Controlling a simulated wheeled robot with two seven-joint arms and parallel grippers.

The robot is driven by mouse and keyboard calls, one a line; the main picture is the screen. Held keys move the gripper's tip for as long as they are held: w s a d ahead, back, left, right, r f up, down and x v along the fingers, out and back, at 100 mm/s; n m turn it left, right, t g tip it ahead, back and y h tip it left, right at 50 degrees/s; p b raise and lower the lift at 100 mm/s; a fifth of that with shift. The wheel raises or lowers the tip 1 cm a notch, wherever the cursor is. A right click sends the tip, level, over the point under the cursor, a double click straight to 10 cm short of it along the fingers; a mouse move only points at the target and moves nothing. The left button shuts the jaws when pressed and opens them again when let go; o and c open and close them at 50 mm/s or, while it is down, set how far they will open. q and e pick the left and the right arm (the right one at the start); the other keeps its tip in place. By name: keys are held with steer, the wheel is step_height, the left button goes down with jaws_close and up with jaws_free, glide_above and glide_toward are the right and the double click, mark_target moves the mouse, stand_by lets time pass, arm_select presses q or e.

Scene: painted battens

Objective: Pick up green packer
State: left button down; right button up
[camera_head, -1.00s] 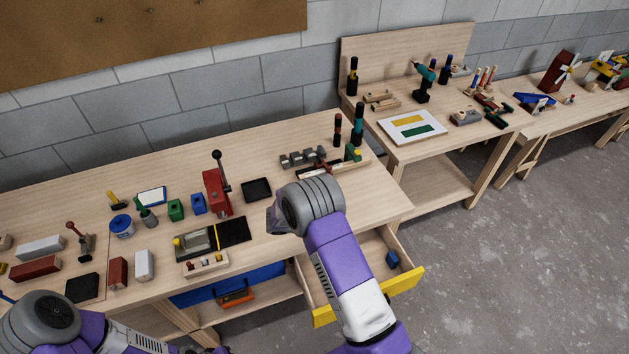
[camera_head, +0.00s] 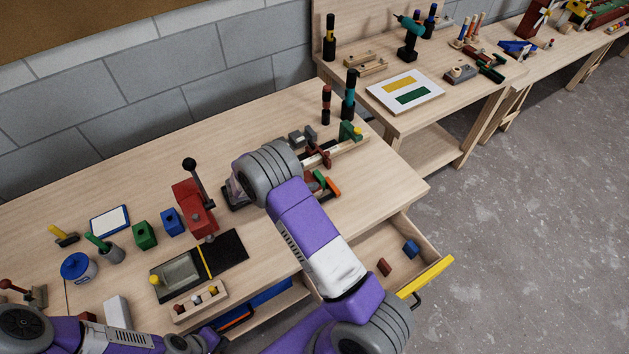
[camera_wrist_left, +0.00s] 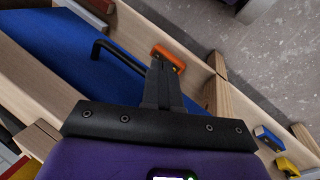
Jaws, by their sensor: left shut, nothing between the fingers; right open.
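A green block (camera_head: 145,235) with a dark hole on top stands on the near bench beside a similar blue block. A flat green strip (camera_head: 319,178) lies beside an orange one, right of my right wrist. I cannot tell which green piece, if either, is the packer. My right gripper (camera_head: 238,188) is over the bench, mostly hidden behind its wrist; it is open, and its fingertips are not clear. My left gripper (camera_wrist_left: 162,68) is shut and empty in the left wrist view, in front of a blue panel. It is low at the bench's front edge in the head view.
A red press (camera_head: 194,208) stands close left of my right gripper. The pulled-out drawer (camera_head: 425,277) with a yellow front holds a blue block (camera_head: 411,248) and a red block (camera_head: 384,267). An orange piece (camera_wrist_left: 168,58) shows behind my left fingertips.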

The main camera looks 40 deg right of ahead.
mark_target(318, 175)
steer(key=x, duration=0.7)
steer(key=shift+s+a+f, duration=0.1)
steer(key=shift+s+f, duration=0.05)
steer(key=shift+f, duration=0.1)
steer(key=shift+c, duration=0.5)
steer(key=c, duration=1)
